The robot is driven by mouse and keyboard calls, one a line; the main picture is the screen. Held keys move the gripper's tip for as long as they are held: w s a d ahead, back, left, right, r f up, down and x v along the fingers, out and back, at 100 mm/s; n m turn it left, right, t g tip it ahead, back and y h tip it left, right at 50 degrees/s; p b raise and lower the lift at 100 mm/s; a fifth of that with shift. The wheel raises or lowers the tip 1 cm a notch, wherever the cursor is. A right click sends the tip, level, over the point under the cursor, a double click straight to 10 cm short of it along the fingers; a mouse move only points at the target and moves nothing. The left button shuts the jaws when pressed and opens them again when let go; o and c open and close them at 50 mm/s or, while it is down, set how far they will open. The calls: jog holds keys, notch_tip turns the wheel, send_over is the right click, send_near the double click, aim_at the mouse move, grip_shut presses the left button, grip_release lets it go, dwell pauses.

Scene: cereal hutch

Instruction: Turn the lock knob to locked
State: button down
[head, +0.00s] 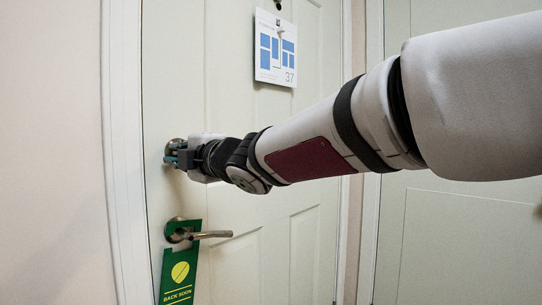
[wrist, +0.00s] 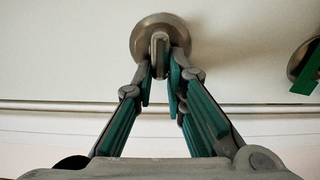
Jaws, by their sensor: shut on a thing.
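The lock knob (wrist: 160,21) is a round metal plate with a thumb-turn (wrist: 159,52) standing out from its middle, mounted on the pale door (head: 240,150). In the head view the lock knob (head: 173,146) is near the door's left edge, partly hidden by my gripper (head: 172,160). In the wrist view my gripper (wrist: 160,80) has its two teal-padded fingers on either side of the thumb-turn, shut on it. The thumb-turn points along the picture's vertical there. Any lock marking is too small or hidden to see.
Below the knob is a lever handle (head: 205,235) with a green hanger (head: 177,275) reading "BACK SOON". A white sign (head: 275,62) with blue shapes and "37" hangs higher up. The white door frame (head: 124,150) runs close on the left.

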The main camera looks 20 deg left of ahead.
dwell(0.3)
jog(key=c, duration=1.6)
grip_release()
